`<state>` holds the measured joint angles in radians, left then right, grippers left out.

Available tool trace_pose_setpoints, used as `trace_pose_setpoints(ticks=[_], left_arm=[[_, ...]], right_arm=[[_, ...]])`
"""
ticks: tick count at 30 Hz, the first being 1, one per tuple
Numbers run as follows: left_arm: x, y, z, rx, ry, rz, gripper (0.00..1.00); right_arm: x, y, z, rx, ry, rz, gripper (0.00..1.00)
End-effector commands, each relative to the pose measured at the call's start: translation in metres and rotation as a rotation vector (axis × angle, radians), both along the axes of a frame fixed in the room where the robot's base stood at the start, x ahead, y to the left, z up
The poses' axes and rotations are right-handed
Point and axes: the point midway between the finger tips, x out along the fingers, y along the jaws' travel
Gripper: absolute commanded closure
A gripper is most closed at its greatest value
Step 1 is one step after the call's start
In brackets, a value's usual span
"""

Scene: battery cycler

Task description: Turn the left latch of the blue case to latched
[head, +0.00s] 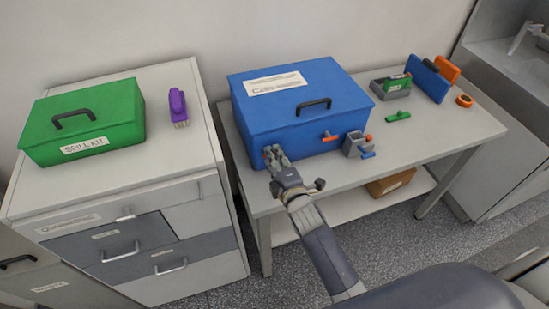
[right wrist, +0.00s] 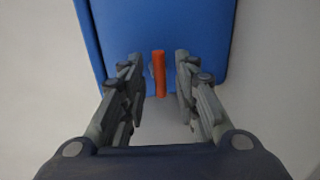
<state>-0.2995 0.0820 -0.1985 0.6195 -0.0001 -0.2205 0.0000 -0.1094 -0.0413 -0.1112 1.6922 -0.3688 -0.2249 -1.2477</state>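The blue case (head: 300,105) stands closed on the table, with a black handle and a white label on its lid. My right gripper (head: 272,154) is at the left part of the case's front. In the right wrist view, the orange left latch (right wrist: 158,73) stands lengthwise between my open right fingers (right wrist: 159,90), with a gap on each side. In the head view my gripper mostly hides this latch. The orange right latch (head: 329,137) shows on the front, lying roughly sideways. My left gripper is not in view.
A small grey holder (head: 356,145) with orange and blue-handled items stands close to the case's right front. A grey tray (head: 390,88), a green item (head: 398,117) and an orange ring (head: 464,100) lie further right. A green case (head: 85,122) and purple brush (head: 178,106) sit on the left cabinet.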

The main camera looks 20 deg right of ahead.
Motion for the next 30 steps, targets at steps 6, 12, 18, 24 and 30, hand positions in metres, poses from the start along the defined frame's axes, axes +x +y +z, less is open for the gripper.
trace_pose_setpoints(ticks=[6,12,18,24,30], left_arm=[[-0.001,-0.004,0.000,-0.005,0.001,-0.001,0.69],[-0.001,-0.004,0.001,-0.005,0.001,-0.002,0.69],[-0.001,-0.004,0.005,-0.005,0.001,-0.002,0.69],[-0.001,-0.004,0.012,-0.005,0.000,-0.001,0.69],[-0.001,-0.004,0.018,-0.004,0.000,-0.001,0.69]], right_arm=[[0.000,0.000,0.000,0.000,0.000,0.000,1.00],[0.000,0.000,0.000,0.007,0.000,0.001,1.00],[0.000,-0.001,0.001,0.065,0.002,0.001,1.00],[0.000,-0.002,0.001,0.197,0.009,0.001,1.00],[0.000,-0.002,0.000,0.381,0.014,0.001,1.00]])
